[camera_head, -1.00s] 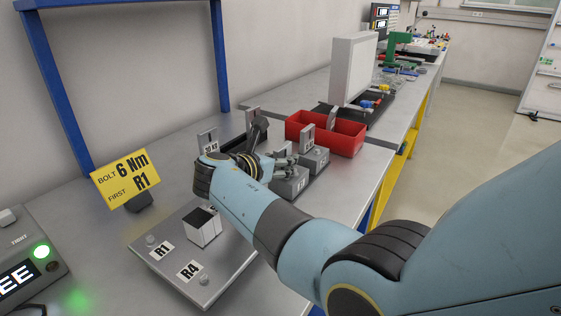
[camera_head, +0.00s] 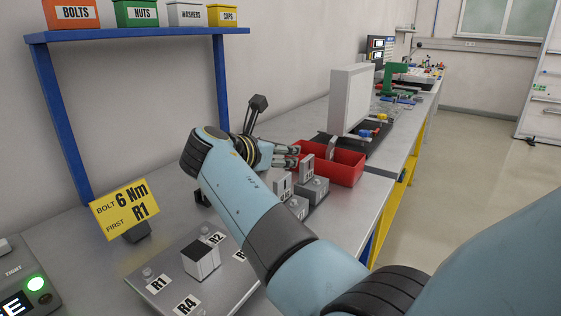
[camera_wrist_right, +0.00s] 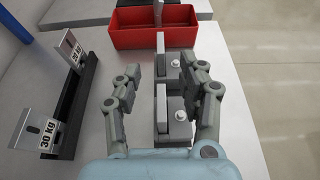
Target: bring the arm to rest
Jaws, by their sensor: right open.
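My right arm reaches in from the lower right of the head view. Its gripper (camera_head: 290,156) is in the air over the bench, beside the red bin, with its fingers pointing right. In the right wrist view the gripper (camera_wrist_right: 166,74) has its fingers spread apart with nothing held between them. Two grey blocks with upright plates, the nearer block (camera_wrist_right: 174,118) and the farther block (camera_wrist_right: 178,62), show below and beyond the fingers. My left gripper is not in view.
A red bin (camera_head: 345,170) stands behind the blocks. A grey plate (camera_head: 213,288) labelled R1, R2 and R4 holds a white-faced block (camera_head: 201,261). A dark rack with a 30 kg label (camera_wrist_right: 70,112) stands left. A blue shelf (camera_head: 140,34) holds labelled boxes.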

